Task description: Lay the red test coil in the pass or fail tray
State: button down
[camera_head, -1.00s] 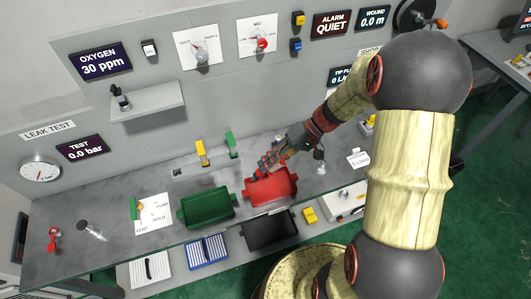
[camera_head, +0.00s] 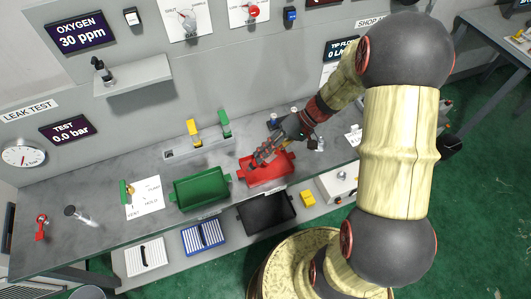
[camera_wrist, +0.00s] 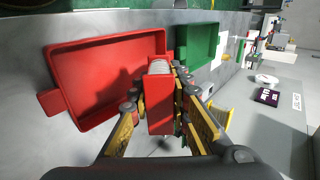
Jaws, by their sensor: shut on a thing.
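My gripper (camera_wrist: 165,120) is shut on the red test coil (camera_wrist: 159,95), a red block-like piece with a pale end, seen in the wrist view. In the wrist view the coil overlaps the right edge of the red tray (camera_wrist: 85,85); I cannot tell whether it touches the tray. The red tray also shows in the head view (camera_head: 283,178), with my gripper (camera_head: 259,157) over its upper left part. The coil is not clear in the head view. The green tray (camera_head: 202,188) lies left of the red tray and looks empty.
A black bin (camera_head: 266,213) and a blue rack (camera_head: 203,238) sit on the lower shelf. A yellow lever (camera_head: 195,132) and a green lever (camera_head: 224,123) stand behind the trays. A white card (camera_head: 143,197) lies left of the green tray.

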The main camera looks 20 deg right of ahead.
jog(key=shift+f, duration=0.5)
jog(key=c, duration=1.6)
grip_release()
jog(key=p+v, duration=0.2)
jog(key=v, duration=0.6)
jog(key=shift+p, duration=0.4)
